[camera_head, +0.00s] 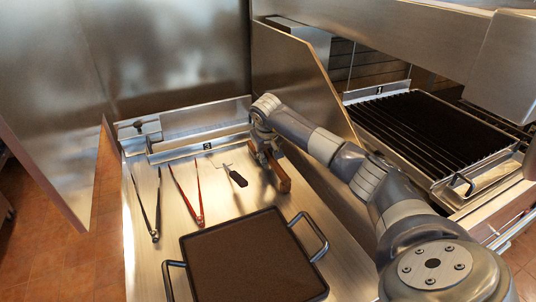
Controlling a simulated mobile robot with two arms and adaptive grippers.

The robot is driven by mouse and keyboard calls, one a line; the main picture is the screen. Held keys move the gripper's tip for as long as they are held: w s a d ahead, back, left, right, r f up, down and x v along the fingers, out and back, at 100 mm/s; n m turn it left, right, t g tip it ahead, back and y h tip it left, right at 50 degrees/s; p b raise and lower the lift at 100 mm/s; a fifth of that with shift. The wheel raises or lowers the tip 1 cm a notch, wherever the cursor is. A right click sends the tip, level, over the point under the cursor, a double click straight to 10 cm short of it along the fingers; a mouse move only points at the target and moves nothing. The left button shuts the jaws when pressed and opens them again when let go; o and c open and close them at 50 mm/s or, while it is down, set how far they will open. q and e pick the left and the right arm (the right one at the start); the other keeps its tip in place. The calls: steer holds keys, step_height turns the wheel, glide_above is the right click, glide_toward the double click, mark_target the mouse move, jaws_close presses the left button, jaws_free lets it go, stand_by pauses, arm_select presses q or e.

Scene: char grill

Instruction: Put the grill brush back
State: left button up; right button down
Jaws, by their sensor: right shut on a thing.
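The grill brush (280,174) shows as a brown wooden piece at the right side of the steel counter. My right gripper (267,148) is shut on it, pointing down at the back right of the counter. The gripper hides part of the brush, so its bristles cannot be made out. I cannot tell whether the brush touches the counter. My left gripper is out of view.
On the counter (148,268) lie black-handled tongs (157,208), red tongs (199,205) and a black-handled spatula (238,179). A dark griddle pan (245,262) with two handles sits in front. A steel partition (300,75) separates the grill (430,130) on the right.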

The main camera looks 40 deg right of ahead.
steer(key=shift+f, duration=0.15)
steer(key=c, duration=1.4)
jaws_free()
steer(key=shift+c, duration=0.2)
steer(key=shift+r, duration=0.35)
steer(key=b+v, duration=0.1)
steer(key=v, duration=1)
steer(key=shift+s+a+r+b, duration=0.15)
steer(key=shift+r+b, duration=0.1)
steer(key=shift+b, duration=0.05)
steer(key=shift+f, duration=0.15)
